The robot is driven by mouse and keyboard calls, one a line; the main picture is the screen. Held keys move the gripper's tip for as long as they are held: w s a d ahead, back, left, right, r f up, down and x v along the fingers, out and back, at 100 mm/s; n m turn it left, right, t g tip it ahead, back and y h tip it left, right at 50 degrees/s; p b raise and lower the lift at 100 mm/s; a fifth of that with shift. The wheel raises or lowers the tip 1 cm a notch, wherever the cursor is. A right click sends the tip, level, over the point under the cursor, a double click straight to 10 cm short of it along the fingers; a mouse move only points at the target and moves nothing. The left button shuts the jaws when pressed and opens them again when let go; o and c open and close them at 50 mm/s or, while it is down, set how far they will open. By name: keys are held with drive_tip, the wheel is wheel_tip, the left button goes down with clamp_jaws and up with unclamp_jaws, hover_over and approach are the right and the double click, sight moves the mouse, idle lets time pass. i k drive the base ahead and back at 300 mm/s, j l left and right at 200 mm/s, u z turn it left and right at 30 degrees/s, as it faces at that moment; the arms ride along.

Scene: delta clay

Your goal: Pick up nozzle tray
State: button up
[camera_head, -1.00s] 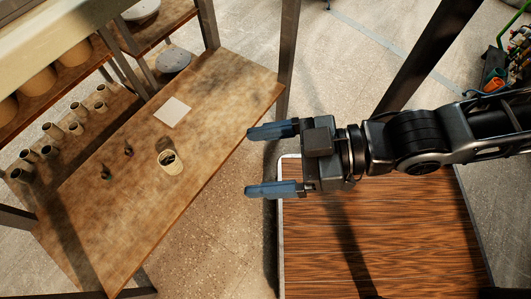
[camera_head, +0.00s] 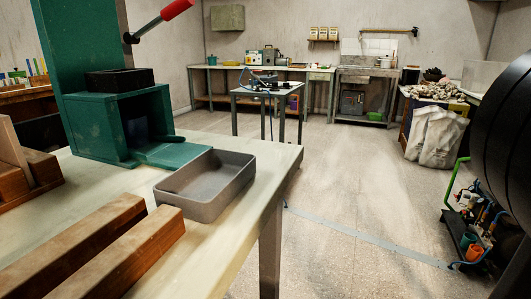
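A grey, shallow, open tray (camera_head: 205,205) with rounded corners, which may be the nozzle tray, sits on the pale worktable (camera_head: 250,148) near its right edge. Its inside looks empty. It stands just in front of a green press-like machine (camera_head: 105,125). My gripper is not in the view now. Only a dark round part of my arm shows at the far right edge.
Wooden bars (camera_head: 95,245) lie on the table left of the tray. A red-handled lever (camera_head: 176,9) rises from the machine. Open floor (camera_head: 340,200) lies right of the table. A cart with green handle (camera_head: 470,225) stands at the right.

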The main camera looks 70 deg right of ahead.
sight(204, 187)
drive_tip(key=z, duration=0.35)
drive_tip(key=k+j+z, duration=0.1)
drive_tip(key=j, duration=0.3)
drive_tip(key=k+j+z, duration=0.1)
drive_tip(key=j, duration=0.25)
drive_tip(key=k+j, duration=0.2)
drive_tip(key=j, duration=0.15)
drive_tip(key=k+j+z, duration=0.15)
drive_tip(key=j, duration=0.2)
drive_tip(key=k+j+z, duration=0.1)
drive_tip(key=j, duration=0.25)
drive_tip(key=k, duration=0.05)
